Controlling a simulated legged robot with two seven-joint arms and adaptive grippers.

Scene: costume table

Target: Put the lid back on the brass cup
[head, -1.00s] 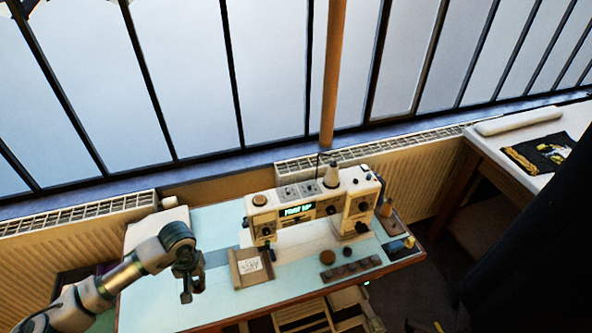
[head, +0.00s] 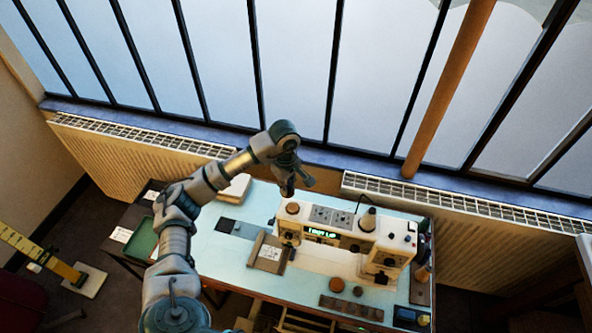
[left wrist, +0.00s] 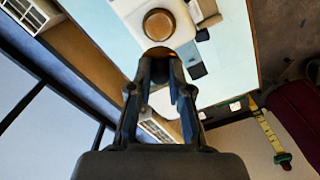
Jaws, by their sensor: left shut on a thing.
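My left gripper (head: 289,187) is above the left end of the sewing machine (head: 345,237). The left wrist view shows the gripper (left wrist: 160,60) with its fingers close together, shut on a small brass-coloured edge (left wrist: 158,51) that looks like the lid; the fingers mostly hide it. A round brass-brown piece (left wrist: 158,24), seen from above, is on the white machine top just beyond the fingertips. It looks like the brass cup, and also shows in the head view (head: 292,208), just below the gripper. I cannot tell whether lid and cup touch. My right gripper is out of view.
A dark cone (head: 368,219) stands on the machine top to the right. A wooden frame with a white card (head: 269,253) lies in front of the machine. Round brown pieces (head: 336,285) and a dark strip lie front right.

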